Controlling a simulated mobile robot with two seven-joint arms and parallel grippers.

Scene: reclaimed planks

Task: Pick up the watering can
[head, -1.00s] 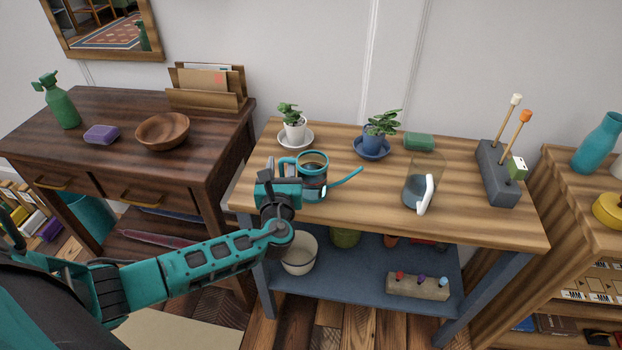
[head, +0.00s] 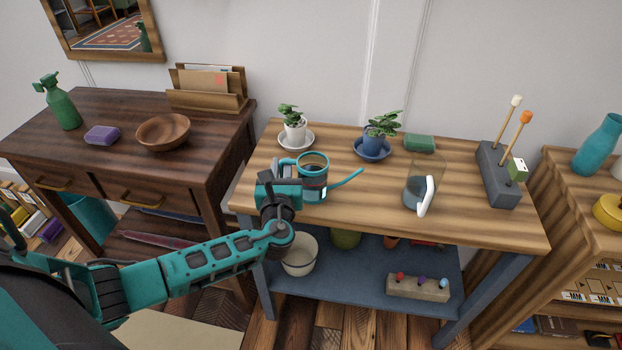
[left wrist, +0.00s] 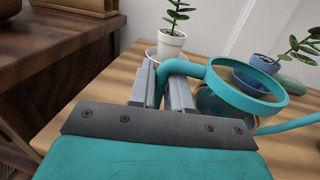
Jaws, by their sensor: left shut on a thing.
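The teal watering can (head: 313,162) stands on the wooden bench, near its left end, with its spout pointing right. It also shows in the left wrist view (left wrist: 247,84). My left gripper (head: 290,182) is at the can's left side. In the left wrist view the fingers of my left gripper (left wrist: 162,92) are shut on the can's teal handle. The gripper hides the lower left of the can in the head view, so I cannot tell whether its base touches the bench. My right gripper is not in view.
Behind the can stand a white potted plant (head: 295,130) and a blue potted plant (head: 380,134). A clear jug (head: 419,185) with a white handle is to the right. A dark wooden desk (head: 90,158) stands at the left. Bench space between spout and jug is clear.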

